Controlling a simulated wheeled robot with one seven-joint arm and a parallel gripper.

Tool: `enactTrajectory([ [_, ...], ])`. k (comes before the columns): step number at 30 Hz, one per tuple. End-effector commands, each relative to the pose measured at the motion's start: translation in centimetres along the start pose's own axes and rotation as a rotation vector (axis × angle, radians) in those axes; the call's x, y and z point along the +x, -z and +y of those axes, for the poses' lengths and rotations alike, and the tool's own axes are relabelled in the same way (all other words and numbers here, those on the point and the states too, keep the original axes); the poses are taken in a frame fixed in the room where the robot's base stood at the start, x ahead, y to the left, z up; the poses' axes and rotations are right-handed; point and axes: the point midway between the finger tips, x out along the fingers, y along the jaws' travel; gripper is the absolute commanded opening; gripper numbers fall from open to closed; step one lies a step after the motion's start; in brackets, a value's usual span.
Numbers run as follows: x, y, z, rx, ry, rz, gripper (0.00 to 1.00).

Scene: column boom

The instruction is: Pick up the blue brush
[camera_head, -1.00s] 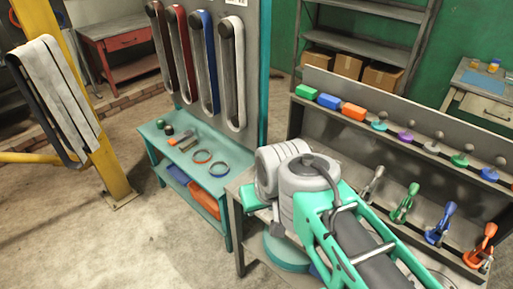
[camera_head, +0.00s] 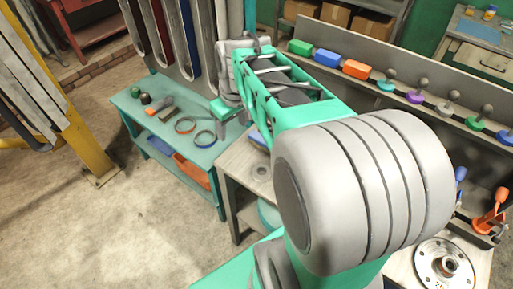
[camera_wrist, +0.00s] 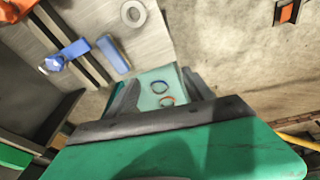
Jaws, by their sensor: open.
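I cannot tell for sure which blue thing is the brush. A blue block (camera_head: 326,57) sits on the upper shelf between a green block (camera_head: 300,47) and an orange block (camera_head: 356,69). Another blue piece (camera_head: 258,140) lies on the grey bench, partly hidden by my arm. The wrist view shows a long blue block (camera_wrist: 113,55) on a bench and a blue clamp-like thing (camera_wrist: 68,54) left of it. My gripper (camera_wrist: 160,85) is open and empty, with the teal table beyond it. In the head view my gripper (camera_head: 228,106) is over that table's right end, partly hidden.
The teal table (camera_head: 128,103) holds two rings (camera_head: 205,138) and small items. Belts (camera_head: 188,40) hang behind it. A metal ring (camera_head: 260,172) lies on the grey bench. An orange clamp (camera_head: 490,212) and a round disc (camera_head: 444,262) are at right.

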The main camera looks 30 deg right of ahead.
Motion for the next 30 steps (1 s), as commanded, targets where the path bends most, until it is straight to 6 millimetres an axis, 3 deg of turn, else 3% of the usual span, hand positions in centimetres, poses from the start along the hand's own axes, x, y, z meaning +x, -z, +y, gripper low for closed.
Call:
enactTrajectory([
  [1,4.2,-0.2,3.7,-0.02,0.017,-0.043,0.6],
  [3,7.5,-0.4,7.8,-0.074,0.044,-0.077,0.6],
  [6,10.8,-1.2,12.0,-0.132,0.075,-0.1,0.6],
  [8,11.9,-1.5,13.2,-0.154,0.087,-0.106,0.6],
  [23,19.0,-2.1,12.7,-0.167,0.091,-0.108,0.6],
  [30,19.5,-2.1,12.7,-0.167,0.089,-0.105,0.6],
])
